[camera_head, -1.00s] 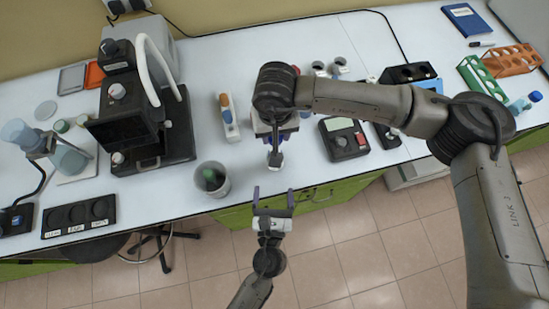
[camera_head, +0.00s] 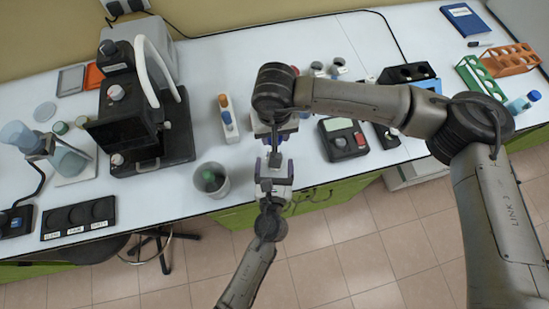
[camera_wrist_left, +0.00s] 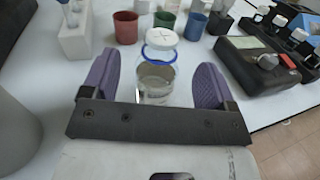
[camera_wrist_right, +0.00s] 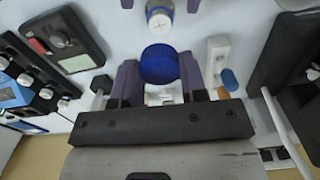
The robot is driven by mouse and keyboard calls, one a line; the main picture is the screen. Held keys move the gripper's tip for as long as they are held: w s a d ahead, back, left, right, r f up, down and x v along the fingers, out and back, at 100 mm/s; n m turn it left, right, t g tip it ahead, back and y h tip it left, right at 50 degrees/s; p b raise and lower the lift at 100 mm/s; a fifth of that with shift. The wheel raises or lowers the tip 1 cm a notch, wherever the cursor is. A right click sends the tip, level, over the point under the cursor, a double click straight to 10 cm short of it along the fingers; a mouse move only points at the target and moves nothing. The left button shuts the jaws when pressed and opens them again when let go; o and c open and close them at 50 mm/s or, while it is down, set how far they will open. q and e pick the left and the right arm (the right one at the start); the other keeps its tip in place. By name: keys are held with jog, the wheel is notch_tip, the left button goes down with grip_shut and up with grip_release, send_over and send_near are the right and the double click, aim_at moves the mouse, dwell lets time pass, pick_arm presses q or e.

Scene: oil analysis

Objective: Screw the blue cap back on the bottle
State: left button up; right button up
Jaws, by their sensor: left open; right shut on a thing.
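The bottle (camera_wrist_left: 156,78) is clear glass with a blue ring at its neck and a white top marked with a cross. It stands upright on the bench between the two spread purple fingers of my left gripper (camera_wrist_left: 155,70), apart from them. In the head view my left gripper (camera_head: 274,166) is at the bench's front edge. My right gripper (camera_wrist_right: 160,82) is shut on the blue cap (camera_wrist_right: 160,64). The right wrist view also shows the bottle's white top (camera_wrist_right: 160,24) beyond the cap, apart from it.
A grey cup (camera_head: 211,182) with a dark green thing inside stands left of my left gripper. A meter (camera_head: 343,138) lies to the right. A white holder (camera_head: 229,122) stands to the left. Red (camera_wrist_left: 126,27), green (camera_wrist_left: 164,20) and blue (camera_wrist_left: 195,26) cups stand behind the bottle.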

pick_arm(q)
jog(key=shift+w, duration=1.8)
jog(key=c, duration=1.3)
